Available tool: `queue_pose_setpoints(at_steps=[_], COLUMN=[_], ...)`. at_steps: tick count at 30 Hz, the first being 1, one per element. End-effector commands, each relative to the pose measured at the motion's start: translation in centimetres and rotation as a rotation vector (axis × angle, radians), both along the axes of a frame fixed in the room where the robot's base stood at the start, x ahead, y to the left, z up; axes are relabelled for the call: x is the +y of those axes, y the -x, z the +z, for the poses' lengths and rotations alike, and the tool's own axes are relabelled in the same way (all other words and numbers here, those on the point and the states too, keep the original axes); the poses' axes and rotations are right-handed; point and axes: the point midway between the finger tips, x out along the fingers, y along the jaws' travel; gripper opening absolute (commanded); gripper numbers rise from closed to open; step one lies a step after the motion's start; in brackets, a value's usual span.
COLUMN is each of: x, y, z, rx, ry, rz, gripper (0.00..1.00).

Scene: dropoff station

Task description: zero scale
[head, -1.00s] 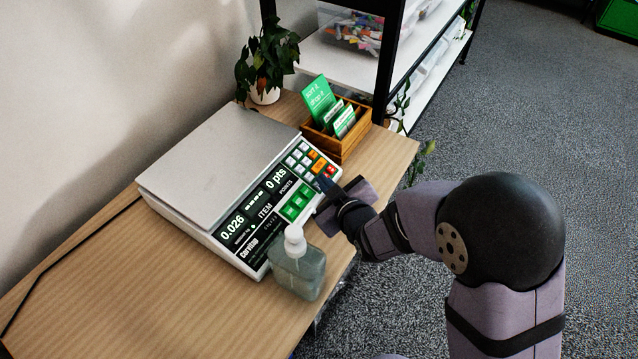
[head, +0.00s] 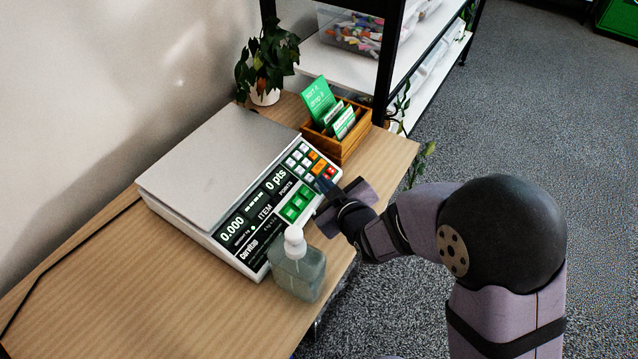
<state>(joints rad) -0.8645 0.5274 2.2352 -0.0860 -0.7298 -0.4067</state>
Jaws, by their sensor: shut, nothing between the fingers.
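The scale (head: 205,160) stands on the wooden table with its light grey platform empty. Its left display (head: 231,229) reads 0.000 and its right display (head: 276,178) reads 0 pts. A keypad (head: 311,164) with white, orange and red keys and a group of green keys (head: 297,207) sit on its front panel. My gripper (head: 324,184) is shut and empty, its tips at the panel between the keypad and the green keys. I cannot tell whether they touch a key.
A clear pump bottle (head: 297,270) stands at the scale's front corner, close to my wrist. A wooden box with green cards (head: 345,146) and a potted plant (head: 265,62) stand behind.

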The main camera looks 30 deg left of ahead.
Motion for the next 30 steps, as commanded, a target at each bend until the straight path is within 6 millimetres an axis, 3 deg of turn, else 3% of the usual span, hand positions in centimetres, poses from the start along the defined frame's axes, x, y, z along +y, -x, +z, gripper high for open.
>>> queue_pose_setpoints(at_steps=[6,20,30], x=[-0.4,-0.5,-1.5], y=[0.0,0.0,-0.1], z=[1.0,1.2,3.6], rx=[0.000,-0.001,-0.002], ry=[0.000,0.000,-0.001], rz=[0.000,-0.001,-0.001], gripper=[0.00,0.00,0.00])
